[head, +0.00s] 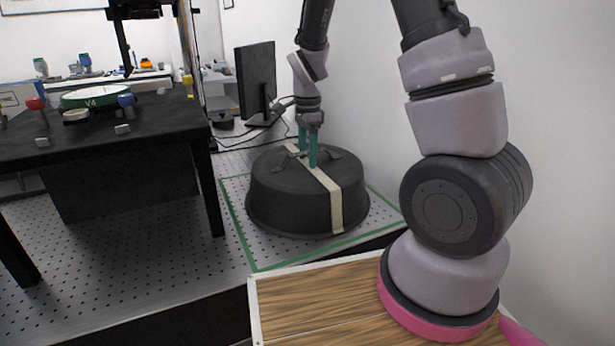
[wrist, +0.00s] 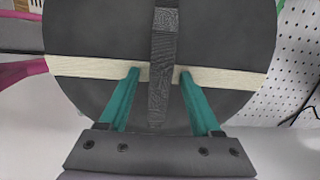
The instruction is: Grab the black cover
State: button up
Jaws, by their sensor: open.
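The black cover (head: 280,196) is a round, dome-like lid standing on the perforated metal table, inside a green taped outline. A cream strip (head: 327,190) runs across its top and down its side. My gripper (head: 308,158) is over the top of the cover, pointing down, with green fingers. In the wrist view the cover (wrist: 95,100) fills much of the picture, and a dark strap-like handle (wrist: 163,60) crosses the cream strip. My gripper (wrist: 159,73) is open, with one fingertip on each side of this handle. I cannot tell whether the fingers touch it.
A black table (head: 95,125) at left carries a white disc with a green rim (head: 95,98) and small coloured knobs. A monitor (head: 256,78) stands behind the cover. A white wall is close on the right. A wooden board (head: 320,300) lies in front.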

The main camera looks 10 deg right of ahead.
jog(key=shift+f, duration=0.1)
grip_shut()
dwell(1.2)
